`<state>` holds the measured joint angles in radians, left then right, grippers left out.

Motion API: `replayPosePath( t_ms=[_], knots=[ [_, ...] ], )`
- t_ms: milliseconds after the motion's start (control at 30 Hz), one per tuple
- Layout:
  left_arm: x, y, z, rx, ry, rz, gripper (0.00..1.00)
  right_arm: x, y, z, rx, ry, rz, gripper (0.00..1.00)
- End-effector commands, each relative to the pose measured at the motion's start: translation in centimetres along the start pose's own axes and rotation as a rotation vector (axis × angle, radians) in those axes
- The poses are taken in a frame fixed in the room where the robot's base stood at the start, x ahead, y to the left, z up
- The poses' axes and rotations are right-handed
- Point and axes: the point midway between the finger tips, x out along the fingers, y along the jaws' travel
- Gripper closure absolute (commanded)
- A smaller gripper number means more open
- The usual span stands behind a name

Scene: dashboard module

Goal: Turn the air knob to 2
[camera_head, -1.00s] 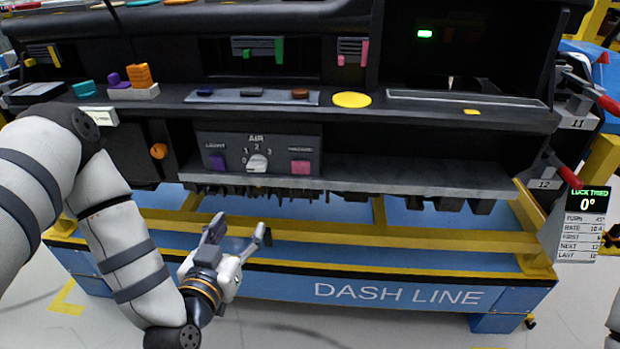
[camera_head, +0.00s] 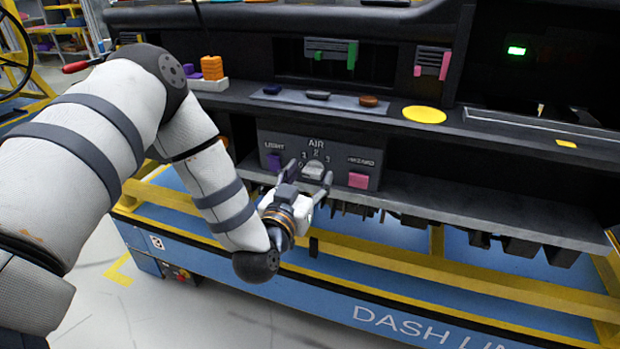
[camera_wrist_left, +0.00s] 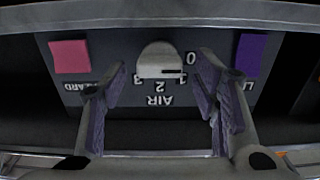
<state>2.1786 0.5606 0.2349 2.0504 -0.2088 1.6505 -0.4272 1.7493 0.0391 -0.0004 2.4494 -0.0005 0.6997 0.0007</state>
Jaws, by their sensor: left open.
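The pale air knob (camera_head: 314,169) sits on the dark control panel (camera_head: 336,161) under the AIR label, with numbers 0 to 3 around it. In the left wrist view the panel is upside down, and the knob (camera_wrist_left: 157,56) has a dark mark on its side toward 0 and 1; the exact setting is hard to tell. My left gripper (camera_head: 310,174) is open in front of the knob. In the wrist view its two fingers (camera_wrist_left: 160,88) stand apart to either side of the knob, with no clear contact. My right gripper is out of view.
A purple light button (camera_head: 274,161) and a pink hazard button (camera_head: 358,180) flank the knob. A grey ledge (camera_head: 440,203) runs below the panel. The shelf above holds a yellow disc (camera_head: 424,114) and orange blocks (camera_head: 212,67).

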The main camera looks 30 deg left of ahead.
Motion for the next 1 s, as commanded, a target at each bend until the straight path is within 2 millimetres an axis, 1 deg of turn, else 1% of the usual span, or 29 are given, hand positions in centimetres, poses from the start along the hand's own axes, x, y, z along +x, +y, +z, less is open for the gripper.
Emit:
replayPosePath(
  t_ms=[233, 267, 300, 367, 400, 467, 767, 1000],
  knots=[
    [0.2, 0.0, -0.1, 0.0, 0.0, 0.0, 0.45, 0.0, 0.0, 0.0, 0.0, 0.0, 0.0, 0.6],
    [0.1, 0.0, -0.1, 0.0, 0.0, 0.0, 0.5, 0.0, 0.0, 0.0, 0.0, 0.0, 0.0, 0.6],
    [0.1, 0.0, -0.1, 0.0, 0.0, 0.0, 0.59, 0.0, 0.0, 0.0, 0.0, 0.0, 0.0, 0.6],
    [0.1, 0.0, 0.0, 0.0, 0.0, 0.0, 0.72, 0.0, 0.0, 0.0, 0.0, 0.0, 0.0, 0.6],
    [0.1, 0.0, 0.0, 0.0, 0.0, 0.0, 0.81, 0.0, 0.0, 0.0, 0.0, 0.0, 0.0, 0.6],
    [0.1, 0.0, 0.0, 0.0, 0.0, 0.0, 0.93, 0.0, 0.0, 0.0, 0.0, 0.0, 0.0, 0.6],
    [0.1, 0.1, -0.1, 0.026, 0.001, 0.001, 0.93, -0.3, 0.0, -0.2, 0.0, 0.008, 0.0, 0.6],
    [0.1, 0.2, -0.5, 0.156, 0.005, 0.004, 0.93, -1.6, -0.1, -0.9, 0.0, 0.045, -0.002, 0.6]
  ],
)
